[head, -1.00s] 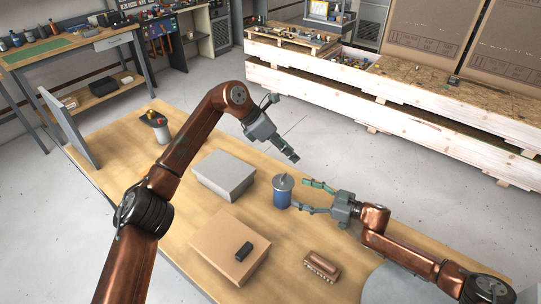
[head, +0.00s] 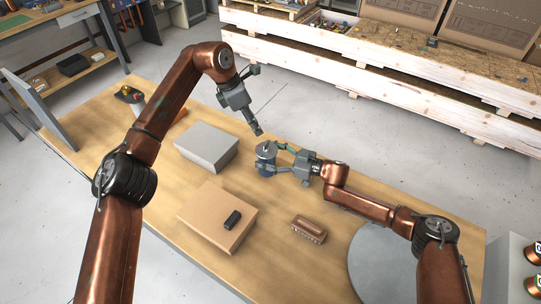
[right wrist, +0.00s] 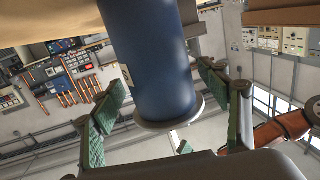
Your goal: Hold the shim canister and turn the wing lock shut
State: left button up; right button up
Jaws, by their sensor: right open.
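The shim canister (head: 265,164) is a blue upright cylinder with a grey lid, standing on the wooden table. Its blue body and pale rim also show large in the right wrist view (right wrist: 155,65). The wing lock on the lid is too small to make out its angle in the head view. My right gripper (head: 277,159) is open, with one finger on each side of the canister; in the right wrist view its green pads (right wrist: 160,110) show gaps to the canister. My left gripper (head: 258,132) points down just above and behind the lid, apart from it; its finger gap cannot be made out.
A grey box (head: 207,140) stands left of the canister. A cardboard box (head: 208,222) with a black item (head: 232,219) on top is nearer. A brown ridged object (head: 309,229) lies at the front right. Wooden crates (head: 400,85) stand beyond the table.

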jog(key=shift+c, duration=0.4)
jog(key=c, duration=1.5)
jog(key=shift+c, duration=0.2)
